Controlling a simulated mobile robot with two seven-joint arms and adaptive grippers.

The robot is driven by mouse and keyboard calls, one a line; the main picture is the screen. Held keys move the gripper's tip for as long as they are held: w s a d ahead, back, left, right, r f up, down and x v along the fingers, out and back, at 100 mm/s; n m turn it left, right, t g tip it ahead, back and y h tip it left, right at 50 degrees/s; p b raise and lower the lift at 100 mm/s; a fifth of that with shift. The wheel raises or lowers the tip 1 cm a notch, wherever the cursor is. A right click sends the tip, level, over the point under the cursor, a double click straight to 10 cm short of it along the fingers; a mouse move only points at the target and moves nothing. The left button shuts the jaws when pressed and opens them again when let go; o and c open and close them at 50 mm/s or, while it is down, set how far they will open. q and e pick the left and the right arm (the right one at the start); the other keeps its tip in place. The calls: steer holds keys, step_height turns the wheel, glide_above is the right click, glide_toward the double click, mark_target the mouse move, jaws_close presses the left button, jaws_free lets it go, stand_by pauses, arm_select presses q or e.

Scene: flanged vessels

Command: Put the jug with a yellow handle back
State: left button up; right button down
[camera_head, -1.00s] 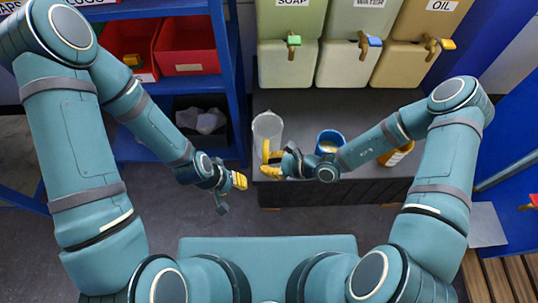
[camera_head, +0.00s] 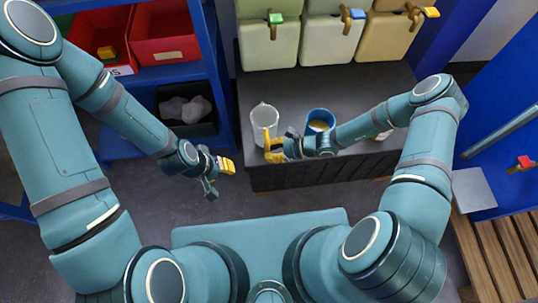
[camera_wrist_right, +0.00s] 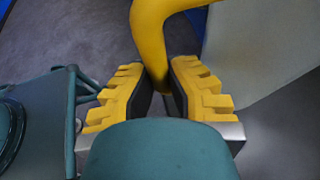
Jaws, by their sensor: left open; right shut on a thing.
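The jug (camera_head: 264,117) is pale grey and see-through, near the left front of the dark bench in the head view. Its yellow handle (camera_wrist_right: 160,25) fills the top of the right wrist view, with the grey jug wall (camera_wrist_right: 265,55) to the right. My right gripper (camera_head: 275,150) is shut on the handle; its yellow-and-black pads (camera_wrist_right: 165,95) press on the handle's lower end. The jug looks upright; I cannot tell whether its base touches the bench. My left gripper (camera_head: 224,172) is open and empty, left of the bench over the floor.
Tanks with taps (camera_head: 333,38) stand behind. A blue shelf (camera_head: 165,73) with red bins (camera_head: 163,32) is at the left. The bench behind the jug is clear.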

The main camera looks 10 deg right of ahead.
steer(key=shift+f+b, duration=0.6)
steer(key=shift+f, duration=1.4)
steer(key=shift+r, duration=0.1)
steer(key=shift+f, duration=0.25)
steer(key=c, duration=1.1)
jaws_free()
steer(key=shift+c, duration=0.2)
steer(key=shift+r, duration=0.1)
